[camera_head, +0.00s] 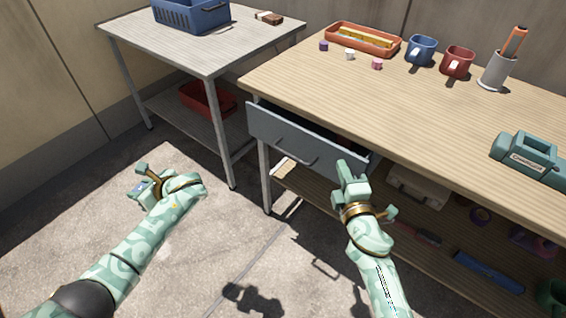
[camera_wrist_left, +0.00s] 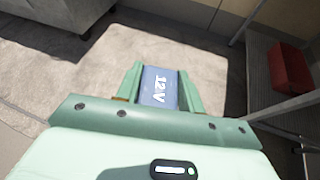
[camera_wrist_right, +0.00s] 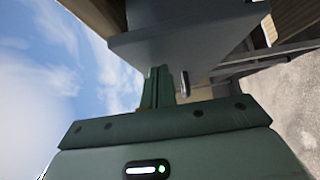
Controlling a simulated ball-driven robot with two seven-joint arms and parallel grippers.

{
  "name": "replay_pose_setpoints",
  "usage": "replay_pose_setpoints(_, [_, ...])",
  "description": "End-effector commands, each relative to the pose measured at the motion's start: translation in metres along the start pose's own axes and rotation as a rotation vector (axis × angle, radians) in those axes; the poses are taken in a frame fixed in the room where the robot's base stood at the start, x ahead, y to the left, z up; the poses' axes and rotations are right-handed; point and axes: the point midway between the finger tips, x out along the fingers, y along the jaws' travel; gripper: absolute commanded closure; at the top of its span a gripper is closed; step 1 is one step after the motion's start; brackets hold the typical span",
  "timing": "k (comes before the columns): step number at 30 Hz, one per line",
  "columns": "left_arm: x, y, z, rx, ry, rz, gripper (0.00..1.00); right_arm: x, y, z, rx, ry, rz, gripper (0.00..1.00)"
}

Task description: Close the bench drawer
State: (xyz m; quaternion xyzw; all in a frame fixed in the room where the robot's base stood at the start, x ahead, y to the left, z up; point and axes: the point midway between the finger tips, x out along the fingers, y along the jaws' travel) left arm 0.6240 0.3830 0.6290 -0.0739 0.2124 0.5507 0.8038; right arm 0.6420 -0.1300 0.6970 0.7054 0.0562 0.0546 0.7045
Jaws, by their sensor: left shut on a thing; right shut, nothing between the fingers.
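The grey bench drawer (camera_head: 295,145) stands partly pulled out from under the wooden bench top, with a dark gap behind its front. Its bar handle also shows in the right wrist view (camera_wrist_right: 184,83). My right gripper (camera_head: 345,170) is shut and empty, at the right end of the drawer front. In the right wrist view its closed fingertips (camera_wrist_right: 158,70) are close against the grey front; I cannot tell if they touch. My left gripper (camera_head: 146,180) is shut on a blue block marked 12V (camera_wrist_left: 159,88), above the floor, away from the drawer.
The bench top (camera_head: 420,120) holds an orange tray (camera_head: 363,40), a blue mug (camera_head: 421,50), a red mug (camera_head: 457,62), a pen cup (camera_head: 497,72) and a teal tool (camera_head: 527,155). A grey table (camera_head: 200,50) stands left. The floor before the drawer is clear.

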Motion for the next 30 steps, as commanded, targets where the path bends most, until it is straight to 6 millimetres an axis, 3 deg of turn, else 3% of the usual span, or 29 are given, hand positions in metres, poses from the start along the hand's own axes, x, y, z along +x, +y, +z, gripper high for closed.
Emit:
replay_pose_setpoints(11, [0.0, 0.0, 0.001, -0.001, -0.001, 0.0, 0.92, 0.001, 0.0, 0.0, 0.0, 0.0, 0.0, 1.0])
replay_pose_setpoints(21, [0.002, -0.001, -0.004, 0.003, 0.0, 0.001, 0.92, 0.035, -0.001, 0.035, -0.001, 0.0, -0.001, 1.0])
replay_pose_setpoints(30, [0.002, -0.001, -0.004, 0.003, 0.0, 0.001, 0.92, 0.037, 0.003, 0.039, -0.004, -0.007, 0.004, 1.0])
